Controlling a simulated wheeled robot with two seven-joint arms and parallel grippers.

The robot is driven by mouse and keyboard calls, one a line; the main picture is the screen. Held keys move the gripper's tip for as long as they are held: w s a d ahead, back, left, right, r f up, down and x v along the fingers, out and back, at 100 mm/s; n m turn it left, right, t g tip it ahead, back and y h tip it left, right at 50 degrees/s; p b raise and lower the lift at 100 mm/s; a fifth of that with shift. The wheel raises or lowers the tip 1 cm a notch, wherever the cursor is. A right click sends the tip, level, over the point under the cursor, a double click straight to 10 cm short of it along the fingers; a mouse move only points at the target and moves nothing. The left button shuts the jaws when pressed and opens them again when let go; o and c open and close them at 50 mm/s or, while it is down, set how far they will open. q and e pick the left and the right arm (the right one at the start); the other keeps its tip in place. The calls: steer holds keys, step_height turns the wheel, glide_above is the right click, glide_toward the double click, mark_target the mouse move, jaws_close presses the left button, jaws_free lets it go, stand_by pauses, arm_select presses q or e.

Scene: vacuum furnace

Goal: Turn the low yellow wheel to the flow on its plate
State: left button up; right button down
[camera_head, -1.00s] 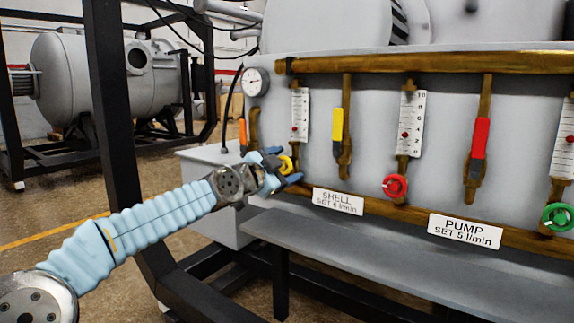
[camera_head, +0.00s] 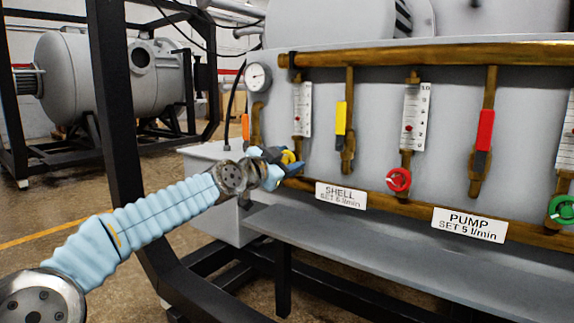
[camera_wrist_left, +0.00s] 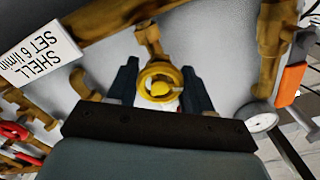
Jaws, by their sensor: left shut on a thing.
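The low yellow wheel (camera_head: 288,157) sits at the foot of the leftmost flow tube (camera_head: 303,108), on the lower brass pipe. My left gripper (camera_head: 284,162) is at the wheel and shut on it. In the left wrist view the yellow wheel (camera_wrist_left: 160,82) lies between the two dark fingers, with its round rim and hub facing me. The plate (camera_head: 341,195) reads SHELL, SET 6 l/min. The red float in the leftmost tube shows low on the scale, but its exact reading is too small to tell. My right gripper is not in view.
A red wheel (camera_head: 398,179) and a green wheel (camera_head: 560,210) sit farther right on the same pipe. A yellow lever (camera_head: 341,117) and a red lever (camera_head: 485,130) hang above. A PUMP plate (camera_head: 469,224) and grey shelf (camera_head: 380,255) lie below. A black frame post (camera_head: 115,110) stands left.

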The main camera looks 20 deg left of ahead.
arm_select(q)
steer(key=n+b, duration=0.1)
steer(key=n, duration=0.2)
steer(key=shift+f+n, duration=0.15)
steer(key=shift+n, duration=0.25)
steer(key=n+b, duration=0.1)
steer(key=n, duration=0.3)
steer(key=shift+n, duration=0.3)
steer(key=n, duration=0.4)
steer(key=shift+n, duration=2.4)
steer(key=o, duration=0.9)
steer(key=shift+o, duration=0.7)
